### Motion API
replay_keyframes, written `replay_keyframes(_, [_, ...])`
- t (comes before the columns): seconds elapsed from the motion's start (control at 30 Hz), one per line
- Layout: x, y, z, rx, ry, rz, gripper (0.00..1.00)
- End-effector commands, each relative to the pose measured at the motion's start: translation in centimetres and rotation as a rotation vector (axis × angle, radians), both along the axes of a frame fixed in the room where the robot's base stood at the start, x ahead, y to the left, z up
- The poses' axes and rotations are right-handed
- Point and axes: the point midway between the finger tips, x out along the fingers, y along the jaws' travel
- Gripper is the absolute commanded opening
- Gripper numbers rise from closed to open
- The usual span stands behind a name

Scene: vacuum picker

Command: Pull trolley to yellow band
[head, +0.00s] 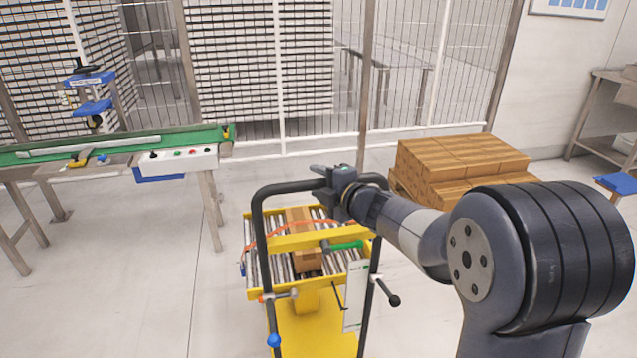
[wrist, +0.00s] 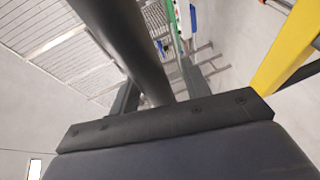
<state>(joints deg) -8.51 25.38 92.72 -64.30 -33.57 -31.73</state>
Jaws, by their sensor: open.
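The trolley has a yellow frame (head: 308,318), a bed of metal rollers (head: 259,263) and a tall black handle (head: 284,188). A brown carton (head: 300,222) lies on the rollers. My gripper (head: 322,170) is at the top bar of the handle, at its right part. In the wrist view the black handle bar (wrist: 128,40) passes between the two fingers of my gripper (wrist: 151,98). The jaws are open around the bar; whether they touch it I cannot tell. Part of the trolley's yellow frame (wrist: 287,45) shows at the right there. I see no yellow band on the floor.
A green belt conveyor (head: 120,148) on metal legs stands at the left. A pallet stack of brown cartons (head: 450,165) stands behind my arm at the right. A wire fence (head: 350,70) closes the back. The grey floor (head: 130,290) left of the trolley is clear.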

Motion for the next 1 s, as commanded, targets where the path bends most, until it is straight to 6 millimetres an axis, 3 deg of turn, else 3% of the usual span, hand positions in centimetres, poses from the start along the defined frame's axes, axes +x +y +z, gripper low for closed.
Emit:
replay_keyframes(0.37, [0.48,0.41,-0.07,0.001,-0.001,0.000,0.45])
replay_keyframes(0.9, [0.46,0.39,-0.09,0.000,0.000,0.000,0.01])
replay_keyframes(1.0, [0.46,0.39,-0.10,0.000,0.000,0.000,0.00])
